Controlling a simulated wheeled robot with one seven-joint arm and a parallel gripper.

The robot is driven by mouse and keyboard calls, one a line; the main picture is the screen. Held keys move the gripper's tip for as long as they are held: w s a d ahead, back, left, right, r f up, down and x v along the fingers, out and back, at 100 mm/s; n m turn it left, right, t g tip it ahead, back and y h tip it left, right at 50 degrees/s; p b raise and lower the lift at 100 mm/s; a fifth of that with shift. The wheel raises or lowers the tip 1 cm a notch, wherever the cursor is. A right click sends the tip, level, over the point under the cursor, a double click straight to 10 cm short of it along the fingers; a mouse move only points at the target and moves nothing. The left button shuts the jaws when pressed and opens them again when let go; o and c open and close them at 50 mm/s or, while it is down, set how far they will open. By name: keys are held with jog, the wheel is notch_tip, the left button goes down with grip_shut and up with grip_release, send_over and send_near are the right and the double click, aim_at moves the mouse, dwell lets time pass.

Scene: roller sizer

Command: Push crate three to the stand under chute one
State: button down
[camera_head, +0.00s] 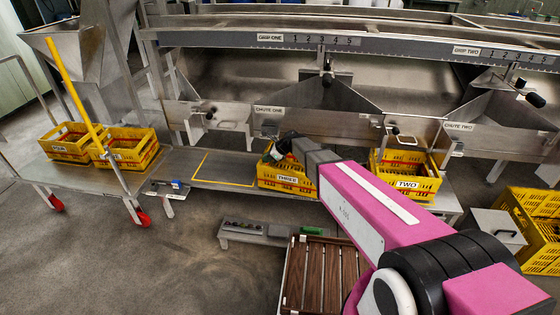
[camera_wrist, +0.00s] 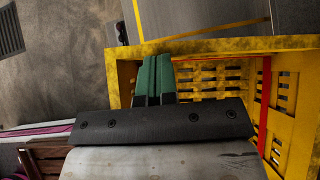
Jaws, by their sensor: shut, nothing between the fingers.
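Crate three (camera_head: 287,182), a yellow crate labelled THREE, stands on the metal bench below chute one (camera_head: 300,121), just right of a yellow outlined rectangle (camera_head: 224,168) on the bench top. In the wrist view its yellow rim (camera_wrist: 290,44) and slatted wall fill the right side. My gripper (camera_head: 274,156) is over the left part of crate three, pointing down. In the wrist view my green fingers (camera_wrist: 154,78) lie together, empty, just inside the crate's left corner. I cannot tell whether they touch its wall. Part of the crate is hidden behind my arm.
Two yellow crates (camera_head: 126,148) sit on a wheeled cart (camera_head: 100,180) at left. The outlined rectangle is bare.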

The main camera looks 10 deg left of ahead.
jog(key=w+a, duration=0.2)
jog(key=a, duration=3.3)
jog(key=shift+a, duration=0.15)
